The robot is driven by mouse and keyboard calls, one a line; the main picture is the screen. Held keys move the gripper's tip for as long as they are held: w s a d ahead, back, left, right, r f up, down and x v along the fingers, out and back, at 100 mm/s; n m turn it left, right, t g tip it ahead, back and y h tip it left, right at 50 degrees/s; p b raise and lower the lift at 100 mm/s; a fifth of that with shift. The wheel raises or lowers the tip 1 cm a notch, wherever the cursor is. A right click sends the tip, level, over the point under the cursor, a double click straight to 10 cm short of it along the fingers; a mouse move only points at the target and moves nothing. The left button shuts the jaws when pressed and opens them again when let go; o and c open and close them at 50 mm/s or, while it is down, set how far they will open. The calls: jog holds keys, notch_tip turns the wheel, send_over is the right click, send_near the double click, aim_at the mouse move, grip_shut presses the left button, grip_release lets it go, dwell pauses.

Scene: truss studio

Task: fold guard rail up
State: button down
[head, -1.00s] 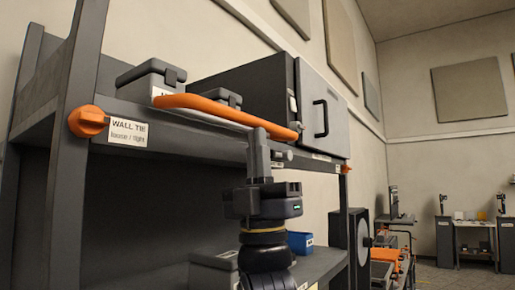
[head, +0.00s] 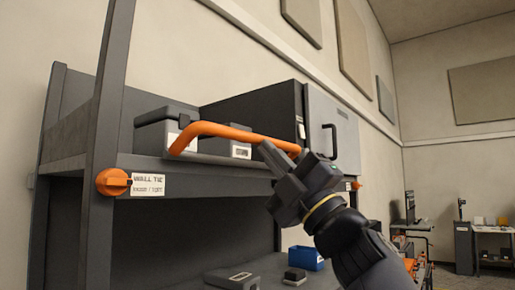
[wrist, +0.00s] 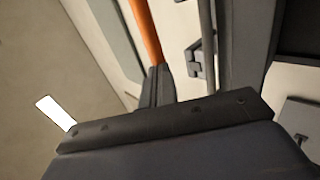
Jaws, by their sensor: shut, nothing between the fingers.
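The guard rail is an orange bar (head: 240,134) along the front edge of the shelf (head: 215,166). Its left end bends down to the shelf edge, and its long part stands above that edge, in front of the boxes. My gripper (head: 266,148) is shut and empty, tilted with its fingertips pointing up and left at the rail's right part. It hides a piece of the rail there. In the wrist view the rail (wrist: 145,30) runs up from just beyond the shut fingertips (wrist: 157,80). I cannot tell whether they touch it.
Grey lidded boxes (head: 165,131) and a dark cabinet with a grey door (head: 334,120) stand on the shelf. An orange knob (head: 113,182) with a wall tie label (head: 147,185) is on the left post. A blue bin (head: 306,258) sits on the lower shelf.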

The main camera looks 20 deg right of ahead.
jog(key=shift+g, duration=0.3)
jog(key=r+p, duration=0.1)
jog(key=w+a+r+p, duration=0.1)
jog(key=r, duration=0.1)
jog(key=w+r+p, duration=0.1)
jog(key=r, duration=0.1)
jog(key=shift+a+r+p, duration=0.25)
jog(key=shift+p, duration=0.15)
jog(key=shift+p+x, duration=0.3)
jog(key=shift+x, duration=0.5)
jog(key=shift+w+f, duration=0.1)
jog(key=shift+f, duration=0.15)
dwell(0.3)
